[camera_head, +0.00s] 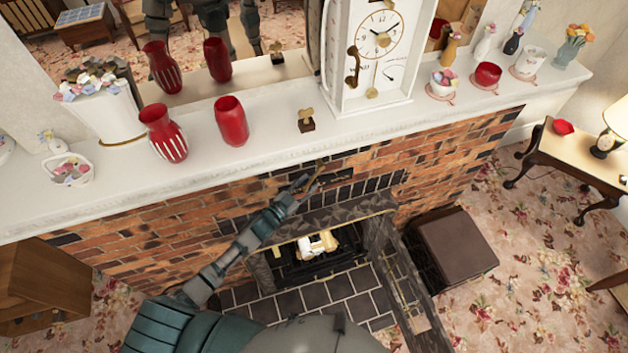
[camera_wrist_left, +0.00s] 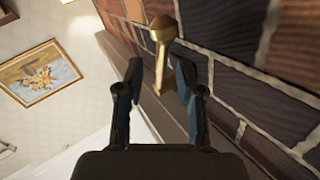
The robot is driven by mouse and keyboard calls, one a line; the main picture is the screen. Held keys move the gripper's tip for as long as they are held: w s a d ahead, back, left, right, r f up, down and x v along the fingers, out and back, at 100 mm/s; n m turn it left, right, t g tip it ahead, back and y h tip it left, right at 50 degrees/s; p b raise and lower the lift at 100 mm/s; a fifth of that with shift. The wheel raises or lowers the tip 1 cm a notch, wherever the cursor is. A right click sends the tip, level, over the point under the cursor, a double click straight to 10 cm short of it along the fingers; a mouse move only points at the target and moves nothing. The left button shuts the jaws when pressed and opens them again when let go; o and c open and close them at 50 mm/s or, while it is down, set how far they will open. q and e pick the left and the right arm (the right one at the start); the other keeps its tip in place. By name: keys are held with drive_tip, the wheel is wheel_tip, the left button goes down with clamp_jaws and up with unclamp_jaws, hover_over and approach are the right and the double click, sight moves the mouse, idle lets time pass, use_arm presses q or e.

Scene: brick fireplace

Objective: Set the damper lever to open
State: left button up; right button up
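The damper lever is a brass rod with a round knob (camera_wrist_left: 161,28), set against the brick face in the left wrist view. In the head view a small brass piece of it (camera_head: 320,174) shows just above the fireplace opening, partly hidden by my gripper. My left gripper (camera_head: 308,181) reaches up to it from the lower left. In the left wrist view its two fingers (camera_wrist_left: 159,80) are spread apart, with the lever between and just beyond the tips. I cannot tell whether a finger touches it. My right gripper is not in view.
The white mantel (camera_head: 270,148) runs above the lever, with red vases (camera_head: 231,121) and a clock (camera_head: 370,50) on it. A brown box (camera_head: 455,248) sits farther right.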

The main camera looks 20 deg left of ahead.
use_arm(q)
drive_tip(key=shift+x, duration=1.25)
drive_tip(key=shift+a, duration=0.2)
clamp_jaws()
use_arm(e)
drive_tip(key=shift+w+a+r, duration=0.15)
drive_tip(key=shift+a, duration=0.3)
use_arm(q)
drive_tip(key=shift+s, duration=0.1)
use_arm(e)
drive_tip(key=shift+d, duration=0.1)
